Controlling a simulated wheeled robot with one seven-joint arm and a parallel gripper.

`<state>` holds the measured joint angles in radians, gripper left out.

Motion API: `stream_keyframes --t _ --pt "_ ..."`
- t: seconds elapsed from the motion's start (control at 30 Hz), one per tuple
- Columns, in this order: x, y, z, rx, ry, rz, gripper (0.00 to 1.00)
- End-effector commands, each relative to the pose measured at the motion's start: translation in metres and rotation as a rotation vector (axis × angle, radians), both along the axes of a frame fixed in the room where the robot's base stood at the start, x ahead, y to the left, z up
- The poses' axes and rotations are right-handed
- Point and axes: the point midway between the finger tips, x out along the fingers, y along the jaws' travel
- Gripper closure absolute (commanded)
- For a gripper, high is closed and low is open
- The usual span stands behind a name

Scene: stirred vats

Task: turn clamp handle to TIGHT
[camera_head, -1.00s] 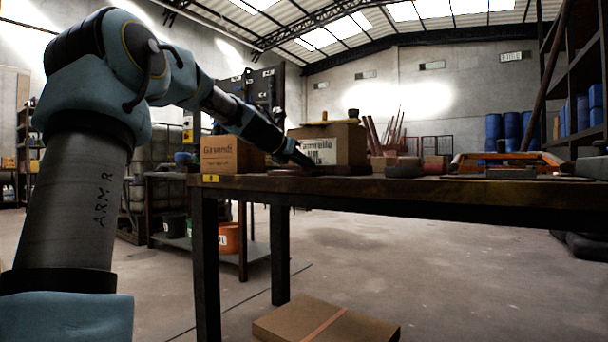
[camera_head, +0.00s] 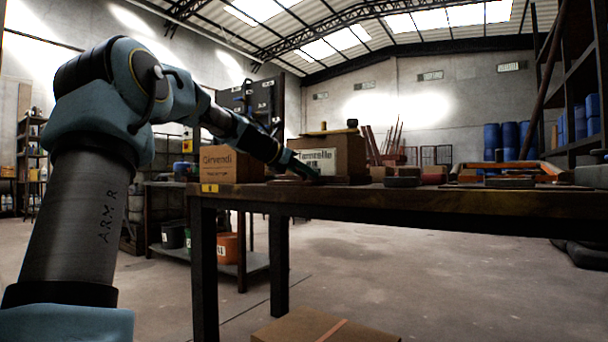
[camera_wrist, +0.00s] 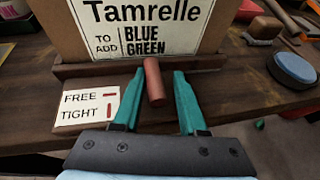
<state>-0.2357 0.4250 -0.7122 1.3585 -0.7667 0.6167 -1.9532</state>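The clamp handle is a short red-brown cylinder (camera_wrist: 153,82) in front of a wooden bar (camera_wrist: 220,62). In the wrist view its long side runs roughly up and down the picture. A white label (camera_wrist: 88,107) to its left reads FREE beside a flat red mark and TIGHT beside an upright red mark. My gripper (camera_wrist: 158,78) is open, its teal fingers on either side of the handle. Gaps show on both sides, wider on the right. In the head view my gripper (camera_head: 305,172) is low over the table by the Tamrelle box (camera_head: 328,156), and the handle cannot be made out.
The Tamrelle box stands behind the bar. Another carton, the Girvendi box (camera_head: 230,164), stands left on the wooden table (camera_head: 400,200). To the right lie a blue-topped disc (camera_wrist: 292,68), a brown block (camera_wrist: 263,30) and an orange frame (camera_head: 505,170).

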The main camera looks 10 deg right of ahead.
Motion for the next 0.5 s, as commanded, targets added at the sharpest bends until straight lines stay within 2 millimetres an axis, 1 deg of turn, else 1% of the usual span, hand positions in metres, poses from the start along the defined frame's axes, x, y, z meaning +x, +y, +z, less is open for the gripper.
stream_keyframes --t 0.03,0.1,0.37,0.5 --pt "0.000 0.000 0.000 -0.001 -0.001 0.001 0.52" --pt "0.001 0.001 0.000 0.001 -0.001 0.003 0.44" --pt "0.001 0.003 0.000 0.002 -0.001 0.006 0.44" --pt "-0.004 0.012 0.005 0.004 0.000 0.008 0.44"
